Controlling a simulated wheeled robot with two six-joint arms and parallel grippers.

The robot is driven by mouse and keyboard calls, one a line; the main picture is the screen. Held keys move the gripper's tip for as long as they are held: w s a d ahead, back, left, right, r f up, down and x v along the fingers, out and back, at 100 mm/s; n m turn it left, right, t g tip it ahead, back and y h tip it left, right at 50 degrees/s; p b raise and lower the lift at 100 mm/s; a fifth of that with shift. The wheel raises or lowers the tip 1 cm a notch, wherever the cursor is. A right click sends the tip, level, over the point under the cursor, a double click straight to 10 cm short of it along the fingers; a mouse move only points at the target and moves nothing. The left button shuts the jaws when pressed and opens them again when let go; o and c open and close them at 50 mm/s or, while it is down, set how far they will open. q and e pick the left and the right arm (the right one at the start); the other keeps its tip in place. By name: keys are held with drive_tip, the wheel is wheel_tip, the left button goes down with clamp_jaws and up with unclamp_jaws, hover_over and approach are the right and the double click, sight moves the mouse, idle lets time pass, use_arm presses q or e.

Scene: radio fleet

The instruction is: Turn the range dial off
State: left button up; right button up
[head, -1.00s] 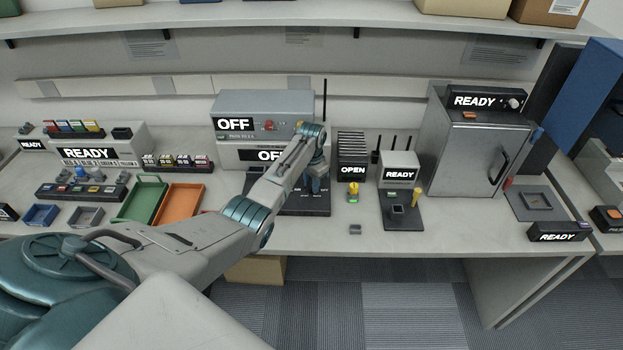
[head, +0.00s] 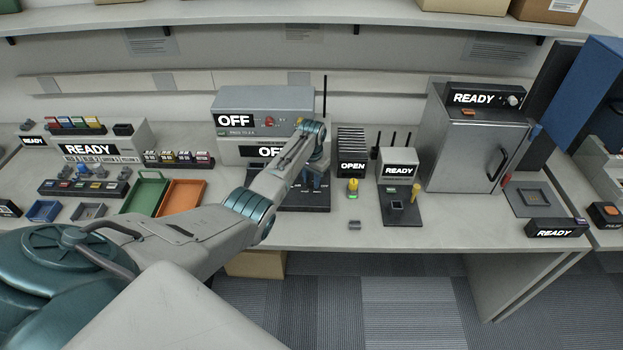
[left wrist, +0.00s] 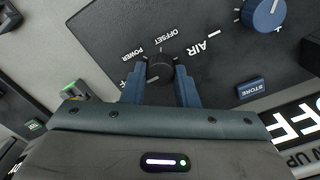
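A small black dial (left wrist: 160,66) on a dark panel (left wrist: 105,40) shows in the left wrist view, with "POWER" and "OFFSET" printed around it. I cannot read a range label on it, and its pointer is unclear. My left gripper (left wrist: 160,76) has its two blue fingers on either side of this dial. Whether they press on it or only straddle it is unclear. In the head view my left gripper (head: 313,178) is low over the dark panel (head: 302,201), and the arm hides part of it. My right gripper is not in view.
A blue knob (left wrist: 263,14) and a "STORE" button (left wrist: 251,87) are close by. A grey unit (head: 285,105) reading "OFF" stands behind my arm. Green (head: 146,194) and orange (head: 182,197) trays lie left. A yellow-topped post (head: 353,187) stands right.

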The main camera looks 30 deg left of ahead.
sight(311, 181)
use_arm(q)
drive_tip(key=o, duration=0.4)
drive_tip(key=shift+o, duration=0.2)
drive_tip(key=shift+r, duration=0.1)
wheel_tip(311, 181, up, 11)
drive_tip(key=b, duration=0.2)
drive_tip(key=shift+f, duration=0.25)
